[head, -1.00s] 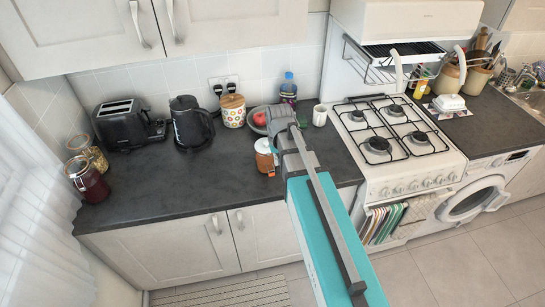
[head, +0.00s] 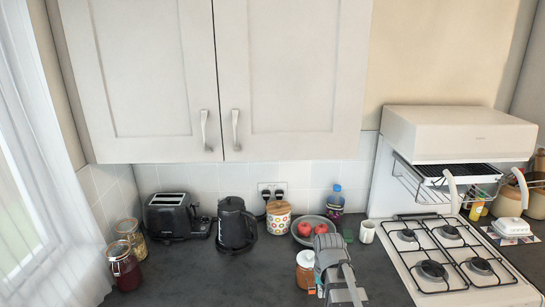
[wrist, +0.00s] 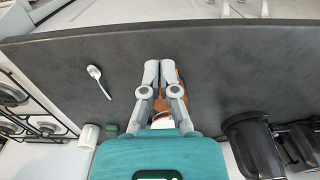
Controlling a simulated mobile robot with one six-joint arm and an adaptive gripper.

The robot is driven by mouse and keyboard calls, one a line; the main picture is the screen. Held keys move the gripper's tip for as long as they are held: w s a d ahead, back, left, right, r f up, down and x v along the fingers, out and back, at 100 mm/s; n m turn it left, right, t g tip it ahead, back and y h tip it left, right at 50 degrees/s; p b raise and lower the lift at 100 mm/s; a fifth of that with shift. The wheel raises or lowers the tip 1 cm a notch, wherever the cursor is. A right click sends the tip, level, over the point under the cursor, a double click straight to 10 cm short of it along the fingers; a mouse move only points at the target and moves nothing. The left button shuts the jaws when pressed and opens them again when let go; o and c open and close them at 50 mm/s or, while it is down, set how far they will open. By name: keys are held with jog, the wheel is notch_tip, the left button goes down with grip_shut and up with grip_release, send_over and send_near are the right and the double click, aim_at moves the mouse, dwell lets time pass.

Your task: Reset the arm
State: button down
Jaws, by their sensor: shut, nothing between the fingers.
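My gripper (wrist: 158,66) shows in the wrist view with its two grey fingers together and nothing held between them. It is over the dark counter (wrist: 235,60). An orange-brown jar (wrist: 184,82) is partly hidden behind the fingers. In the head view, the grey end of my arm covers part of the counter just right of the same jar (head: 305,272). The fingertips cannot be made out there.
A kettle (head: 236,225), toaster (head: 171,215), patterned canister (head: 278,220), fruit bowl (head: 308,231) and mug (head: 367,232) stand on the counter. The gas hob (head: 455,255) is right. A spoon (wrist: 97,78) lies on clear counter. Cupboards (head: 220,80) hang above.

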jog(key=s+f+b, duration=0.3)
jog(key=s+f, duration=0.1)
jog(key=s, duration=0.2)
jog(key=shift+f, duration=0.3)
jog(key=c, duration=1.3)
grip_release()
jog(key=shift+s+a, duration=0.1)
jog(key=shift+c, duration=0.2)
